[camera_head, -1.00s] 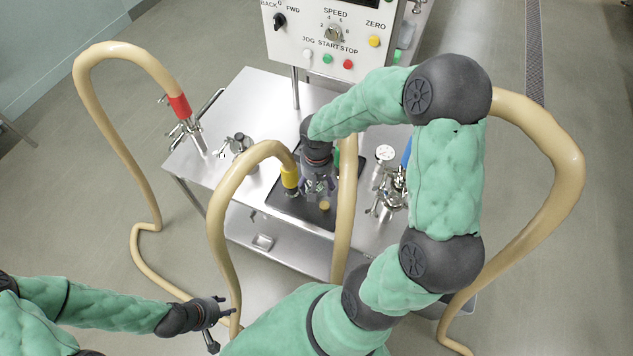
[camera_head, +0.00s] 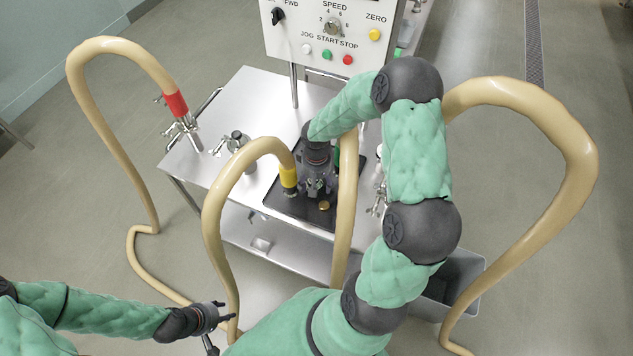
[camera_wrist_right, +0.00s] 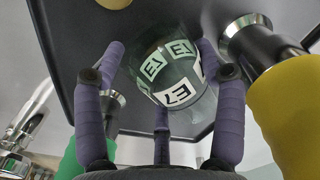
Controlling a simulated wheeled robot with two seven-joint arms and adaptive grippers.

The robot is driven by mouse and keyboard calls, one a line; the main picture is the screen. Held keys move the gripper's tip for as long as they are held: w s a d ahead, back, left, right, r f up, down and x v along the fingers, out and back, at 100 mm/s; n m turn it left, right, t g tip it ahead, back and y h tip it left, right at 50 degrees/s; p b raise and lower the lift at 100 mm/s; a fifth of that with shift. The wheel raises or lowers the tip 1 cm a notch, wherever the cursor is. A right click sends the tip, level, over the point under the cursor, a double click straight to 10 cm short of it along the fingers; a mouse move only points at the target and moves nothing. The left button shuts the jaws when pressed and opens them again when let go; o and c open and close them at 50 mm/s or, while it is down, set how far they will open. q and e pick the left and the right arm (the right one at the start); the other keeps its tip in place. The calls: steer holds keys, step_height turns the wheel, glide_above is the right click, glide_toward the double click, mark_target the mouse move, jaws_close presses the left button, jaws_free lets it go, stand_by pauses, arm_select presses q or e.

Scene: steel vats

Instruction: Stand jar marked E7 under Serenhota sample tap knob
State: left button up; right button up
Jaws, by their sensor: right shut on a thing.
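The jar (camera_wrist_right: 168,78) is clear glass with several white labels reading E7, seen in the right wrist view. My right gripper (camera_wrist_right: 160,62) is shut on it, with purple fingers on both sides. In the head view my right gripper (camera_head: 318,188) points down over the black tray (camera_head: 282,205), and the jar is mostly hidden by it. My left gripper (camera_head: 222,328) is open and empty at the lower left, away from the cart. No name Serenhota is readable, so I cannot tell which tap bears it.
A yellow-collared hose (camera_head: 288,178) stands close left of my right gripper. A red-collared hose fitting (camera_head: 178,108) is at the cart's left end. A small yellowish disc (camera_head: 324,205) lies at the tray's front. The control panel (camera_head: 330,35) rises behind. A grey bin (camera_head: 462,275) is at right.

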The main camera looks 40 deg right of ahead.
steer(key=shift+f, duration=0.15)
steer(key=o, duration=1)
steer(key=shift+o, duration=0.2)
